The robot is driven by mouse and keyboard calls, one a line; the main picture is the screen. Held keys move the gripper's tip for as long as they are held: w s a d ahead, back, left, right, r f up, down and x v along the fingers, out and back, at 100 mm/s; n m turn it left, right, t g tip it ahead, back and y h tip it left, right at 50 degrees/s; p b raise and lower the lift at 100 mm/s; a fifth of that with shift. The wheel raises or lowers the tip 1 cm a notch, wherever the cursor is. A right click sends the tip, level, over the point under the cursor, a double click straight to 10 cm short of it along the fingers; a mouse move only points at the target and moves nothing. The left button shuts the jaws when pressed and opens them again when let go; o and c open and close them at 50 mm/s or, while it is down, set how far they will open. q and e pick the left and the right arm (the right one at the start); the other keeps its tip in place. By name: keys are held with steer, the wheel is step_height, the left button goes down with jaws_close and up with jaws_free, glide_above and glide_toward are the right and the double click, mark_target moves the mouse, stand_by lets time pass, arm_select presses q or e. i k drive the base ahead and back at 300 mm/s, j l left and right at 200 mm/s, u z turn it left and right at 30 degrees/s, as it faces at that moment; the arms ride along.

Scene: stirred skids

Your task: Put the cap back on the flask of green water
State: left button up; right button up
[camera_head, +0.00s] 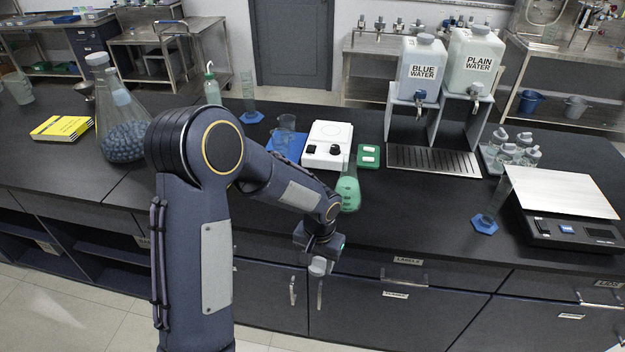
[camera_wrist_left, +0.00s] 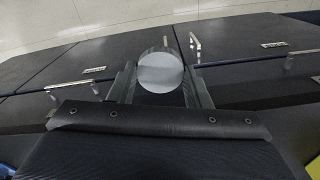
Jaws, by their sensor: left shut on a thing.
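The flask of green water (camera_head: 348,190) stands upright on the black bench near its front edge, with no cap visible on its neck. My left gripper (camera_head: 318,258) is in front of the bench's front edge, to the lower left of the flask. It is shut on the grey cap (camera_head: 318,266), which hangs below the bench-top level in the picture. In the left wrist view the cap's round pale face (camera_wrist_left: 160,72) sits between the two fingers (camera_wrist_left: 160,85). My right gripper is not in view.
A large flask (camera_head: 122,120) stands at left. Water dispensers (camera_head: 421,72), a drip tray (camera_head: 432,160) and a scale (camera_head: 565,192) are to the right.

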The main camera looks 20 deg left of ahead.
mark_target(348, 185)
steer(key=j, duration=0.4)
steer(key=k+j+z, duration=0.15)
steer(key=j, duration=0.65)
steer(key=k+j+z, duration=0.15)
steer(key=j, duration=0.25)
